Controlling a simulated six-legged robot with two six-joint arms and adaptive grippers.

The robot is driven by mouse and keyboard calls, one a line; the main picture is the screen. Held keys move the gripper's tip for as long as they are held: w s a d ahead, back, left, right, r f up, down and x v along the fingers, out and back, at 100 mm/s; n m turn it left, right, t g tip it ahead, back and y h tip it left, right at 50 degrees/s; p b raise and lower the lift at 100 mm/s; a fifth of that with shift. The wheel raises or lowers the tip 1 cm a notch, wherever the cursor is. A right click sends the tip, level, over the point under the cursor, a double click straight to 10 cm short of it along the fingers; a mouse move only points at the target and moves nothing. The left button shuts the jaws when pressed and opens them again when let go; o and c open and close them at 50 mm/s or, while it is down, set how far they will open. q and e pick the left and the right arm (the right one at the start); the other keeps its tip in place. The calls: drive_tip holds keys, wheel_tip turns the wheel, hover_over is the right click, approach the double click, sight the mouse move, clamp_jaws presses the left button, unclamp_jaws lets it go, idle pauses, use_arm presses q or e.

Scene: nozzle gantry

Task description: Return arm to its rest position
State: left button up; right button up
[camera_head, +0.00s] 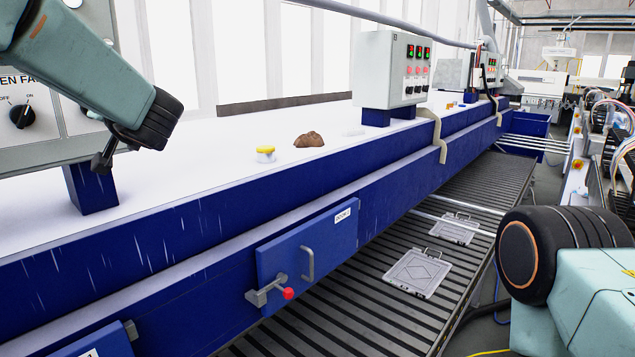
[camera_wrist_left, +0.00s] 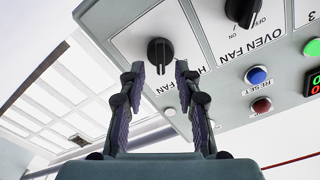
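My left arm reaches in from the upper left in the head view, with its left gripper (camera_head: 104,155) in front of a grey control panel (camera_head: 52,158). In the left wrist view the two fingers of the left gripper (camera_wrist_left: 158,70) are apart, with nothing held between them. A black rotary knob (camera_wrist_left: 160,52) on the panel shows between and just beyond the fingertips; its label is partly hidden. A second knob, marked OVEN FAN (camera_head: 22,116), also shows in the left wrist view (camera_wrist_left: 243,10). My right arm shows at the lower right of the head view, but its gripper is out of view.
The panel has blue (camera_wrist_left: 257,75) and red (camera_wrist_left: 262,105) buttons. A long blue machine (camera_head: 200,235) with a white top carries a yellow button (camera_head: 265,152), a brown lump (camera_head: 308,139) and another control box (camera_head: 391,68). Grey moulds (camera_head: 416,272) lie on a slatted conveyor (camera_head: 350,315).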

use_arm(q)
drive_tip(key=v, duration=1)
drive_tip(key=w+a+n, duration=0.7)
drive_tip(key=a+n, duration=0.2)
drive_tip(key=n, duration=0.1)
drive_tip(key=shift+w+a, duration=0.35)
drive_tip(key=shift+a, duration=0.05)
idle(0.4)
idle(0.4)
